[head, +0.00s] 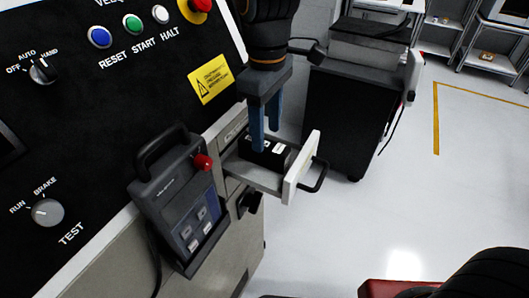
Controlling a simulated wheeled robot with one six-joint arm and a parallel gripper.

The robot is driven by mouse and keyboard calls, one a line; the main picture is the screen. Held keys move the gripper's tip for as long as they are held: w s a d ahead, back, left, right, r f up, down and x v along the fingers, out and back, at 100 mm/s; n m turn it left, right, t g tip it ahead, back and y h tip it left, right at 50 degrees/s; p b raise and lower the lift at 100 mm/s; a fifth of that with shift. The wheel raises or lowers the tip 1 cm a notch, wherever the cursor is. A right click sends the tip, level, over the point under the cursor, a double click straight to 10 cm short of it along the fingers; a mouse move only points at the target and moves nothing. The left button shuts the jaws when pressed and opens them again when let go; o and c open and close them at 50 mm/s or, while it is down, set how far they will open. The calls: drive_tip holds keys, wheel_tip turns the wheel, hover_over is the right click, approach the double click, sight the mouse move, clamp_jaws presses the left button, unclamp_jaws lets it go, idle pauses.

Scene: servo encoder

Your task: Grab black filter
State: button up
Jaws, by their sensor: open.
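My gripper (264,136) points down over a pulled-out drawer (296,176) in the machine's side. Its two blue fingers are apart, one behind the other in this view. A black block with white labels (270,159), which looks like the black filter, lies in the drawer right by the fingertips. The fingers partly cover its left part. I cannot tell whether they touch it or straddle it.
A control pendant (178,200) with a red button hangs left of the drawer. The black panel (95,120) fills the left side. A dark cabinet (345,115) stands behind. The drawer's black handle (319,176) sticks out right, with clear floor (400,190) beyond.

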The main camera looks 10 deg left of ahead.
sight(275, 156)
drive_tip(key=shift+w+a+f+p, duration=0.15)
drive_tip(key=shift+f+p, duration=0.45)
drive_tip(key=shift+f, duration=1.1)
drive_tip(key=shift+w+a+f+p, duration=0.15)
drive_tip(key=shift+f+p, duration=0.4)
drive_tip(key=shift+f, duration=1.15)
drive_tip(key=c, duration=1.2)
drive_tip(key=shift+r, duration=0.15)
